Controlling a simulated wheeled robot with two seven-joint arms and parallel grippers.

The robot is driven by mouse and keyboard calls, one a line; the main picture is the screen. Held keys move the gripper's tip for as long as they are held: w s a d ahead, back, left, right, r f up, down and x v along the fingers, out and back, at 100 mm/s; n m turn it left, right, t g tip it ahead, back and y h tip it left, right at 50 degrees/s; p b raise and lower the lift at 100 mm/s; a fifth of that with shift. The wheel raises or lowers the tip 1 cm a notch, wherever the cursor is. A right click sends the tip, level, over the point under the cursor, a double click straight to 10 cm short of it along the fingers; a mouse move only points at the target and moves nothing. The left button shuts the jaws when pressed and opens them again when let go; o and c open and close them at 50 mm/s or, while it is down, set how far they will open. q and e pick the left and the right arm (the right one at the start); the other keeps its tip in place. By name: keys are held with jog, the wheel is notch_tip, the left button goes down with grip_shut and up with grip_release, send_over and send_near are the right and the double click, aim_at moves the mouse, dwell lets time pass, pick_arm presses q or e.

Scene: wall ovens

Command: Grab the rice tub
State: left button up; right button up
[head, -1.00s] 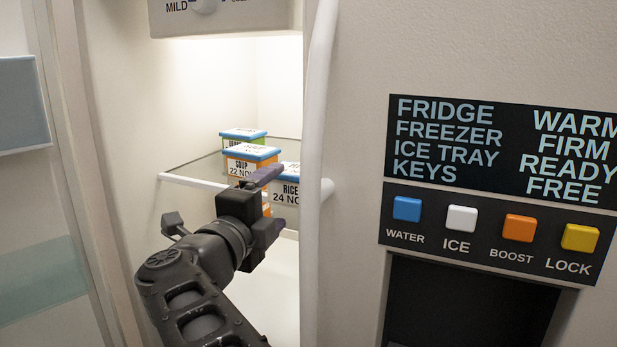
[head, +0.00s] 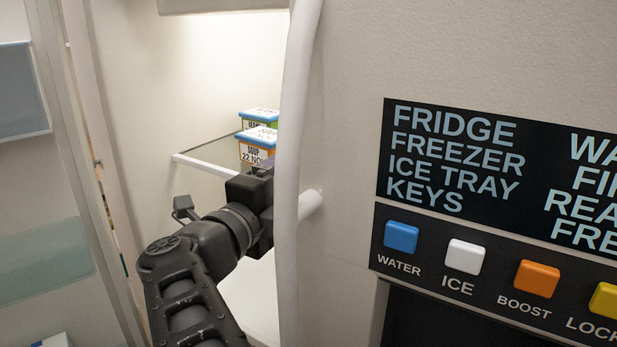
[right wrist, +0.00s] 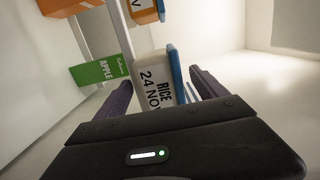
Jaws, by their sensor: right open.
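The rice tub (right wrist: 153,78) is white with a blue lid and the label "RICE 24 NOV" in the right wrist view. It lies between the two purple-grey fingers of my right gripper (right wrist: 160,82), which is open. Whether either finger touches it I cannot tell. In the head view my right gripper (head: 252,193) reaches into the lit fridge compartment, at the shelf. There its fingertips and the rice tub are hidden behind the gripper body and the white upright handle. My left gripper is not in view.
The white handle (head: 294,150) stands close to my right gripper. A white shelf bar (head: 205,168) runs left.

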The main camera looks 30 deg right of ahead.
jog(key=shift+c, duration=0.2)
grip_shut()
dwell(0.6)
